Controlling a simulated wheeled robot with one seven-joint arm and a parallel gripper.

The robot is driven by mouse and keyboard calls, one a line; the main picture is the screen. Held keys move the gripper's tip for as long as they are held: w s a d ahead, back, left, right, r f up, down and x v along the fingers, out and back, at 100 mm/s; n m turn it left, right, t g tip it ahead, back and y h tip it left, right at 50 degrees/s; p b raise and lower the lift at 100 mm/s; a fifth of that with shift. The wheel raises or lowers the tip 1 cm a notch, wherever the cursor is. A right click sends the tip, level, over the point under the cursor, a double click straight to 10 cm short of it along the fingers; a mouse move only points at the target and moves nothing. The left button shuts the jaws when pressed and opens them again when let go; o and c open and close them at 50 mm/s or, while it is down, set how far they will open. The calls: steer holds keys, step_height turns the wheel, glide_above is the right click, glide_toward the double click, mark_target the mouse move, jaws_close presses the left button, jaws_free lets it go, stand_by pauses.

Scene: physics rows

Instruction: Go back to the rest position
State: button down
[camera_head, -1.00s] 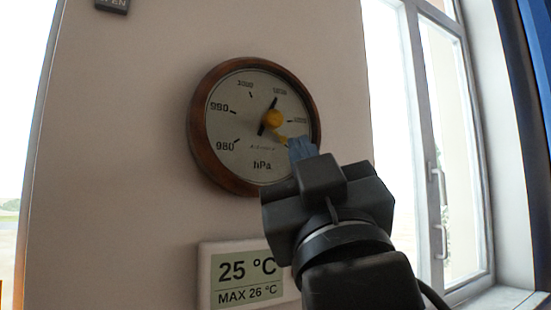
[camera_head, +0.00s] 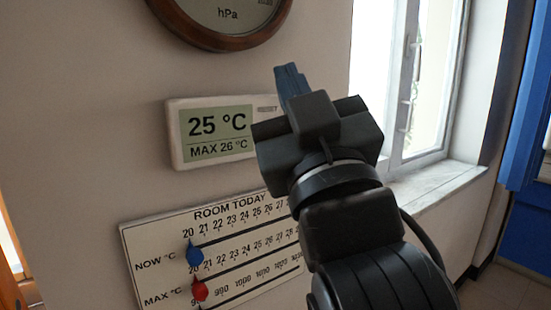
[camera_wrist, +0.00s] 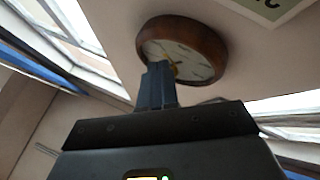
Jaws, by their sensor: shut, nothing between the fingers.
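My gripper (camera_head: 290,84) is raised in front of the wall in the head view, with its blue-grey fingers shut together and nothing between them. In the wrist view my gripper (camera_wrist: 158,72) points toward the round wood-rimmed barometer (camera_wrist: 204,38), and the fingertips overlap its lower left edge in the picture. I cannot tell the gap between them. In the head view only the lower part of the barometer (camera_head: 228,38) shows at the top, apart from the fingers in the picture.
A thermometer display (camera_head: 181,152) reads 25 °C, MAX 26 °C. Below it hangs a ROOM TODAY board (camera_head: 142,236) with a blue slider (camera_head: 194,256) and a red slider (camera_head: 200,291), its right side hidden by my arm. A window (camera_head: 415,90) with a sill (camera_head: 435,182) stands at the right.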

steer(key=s+d+f+m+g+h, duration=0.15)
steer(key=s+d+f, duration=0.25)
steer(key=f, duration=0.6)
steer(key=s+d+f+g+h, duration=0.15)
steer(key=s+d+f, duration=0.25)
steer(key=f, duration=0.5)
steer(key=s+d+f+m+g, duration=0.15)
steer(key=s+d+f, duration=0.25)
steer(key=f, duration=0.6)
steer(key=s+d+f+m+g+h, duration=0.1)
steer(key=s+d+f, duration=0.1)
steer(key=s, duration=0.6)
steer(key=s+d+f+m+g+h, duration=0.1)
steer(key=s+d+f+g, duration=0.1)
steer(key=s, duration=0.6)
steer(key=s+d+f+m+g+h, duration=0.2)
steer(key=s+d+f, duration=0.2)
steer(key=s, duration=0.4)
steer(key=shift+f, duration=0.6)
